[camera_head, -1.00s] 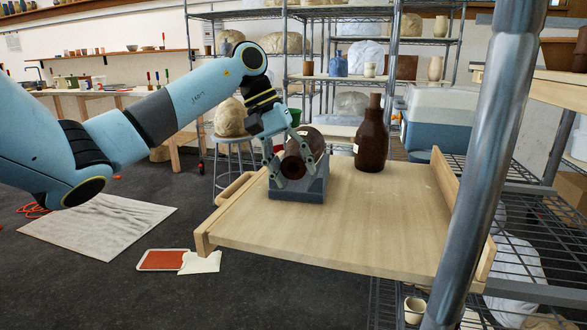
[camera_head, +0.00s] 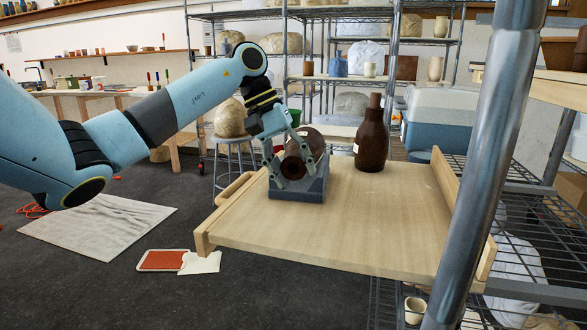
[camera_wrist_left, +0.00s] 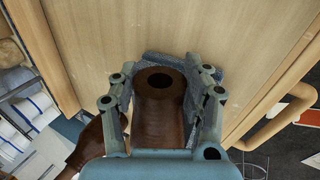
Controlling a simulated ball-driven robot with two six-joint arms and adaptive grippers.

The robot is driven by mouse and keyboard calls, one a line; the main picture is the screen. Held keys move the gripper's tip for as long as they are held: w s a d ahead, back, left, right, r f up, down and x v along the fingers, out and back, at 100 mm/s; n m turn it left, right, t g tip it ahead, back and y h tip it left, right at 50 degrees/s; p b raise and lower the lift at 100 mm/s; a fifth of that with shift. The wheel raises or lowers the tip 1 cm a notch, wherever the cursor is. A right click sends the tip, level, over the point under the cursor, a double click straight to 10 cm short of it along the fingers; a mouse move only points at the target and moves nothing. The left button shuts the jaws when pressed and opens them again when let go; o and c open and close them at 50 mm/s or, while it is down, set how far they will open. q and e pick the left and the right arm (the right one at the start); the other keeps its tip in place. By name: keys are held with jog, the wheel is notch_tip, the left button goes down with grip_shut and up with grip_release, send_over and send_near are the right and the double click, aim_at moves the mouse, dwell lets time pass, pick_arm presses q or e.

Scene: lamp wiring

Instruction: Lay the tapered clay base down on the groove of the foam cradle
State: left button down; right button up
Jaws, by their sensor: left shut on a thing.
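The tapered clay base (camera_head: 311,141) is a glossy dark brown, bottle-like piece. It lies on its side at the grey-blue foam cradle (camera_head: 298,192), its dark round opening facing the front. My left gripper (camera_head: 293,164) is shut on it, with a finger on each side. In the left wrist view the clay base (camera_wrist_left: 158,118) lies between the fingers of my left gripper (camera_wrist_left: 164,92), over the speckled cradle (camera_wrist_left: 172,59). The groove is mostly hidden beneath it, so I cannot tell whether it rests fully there. My right gripper is not in view.
A dark brown bottle (camera_head: 371,143) stands upright on the wooden tray (camera_head: 370,225), behind and to the right of the cradle. The tray's front and middle are clear. A metal post (camera_head: 485,165) rises at the right. Wire shelves stand behind.

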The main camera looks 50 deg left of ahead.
aim_at(298, 156)
pick_arm(q)
jog(key=shift+f+b, duration=0.25)
jog(key=shift+b, duration=0.2)
dwell(0.9)
jog(key=c, duration=0.5)
grip_release()
jog(key=shift+f, duration=0.15)
jog(key=shift+r+p, duration=0.6)
jog(key=shift+r, duration=2.1)
jog(key=shift+r+p, duration=0.8)
jog(key=shift+r, duration=1.6)
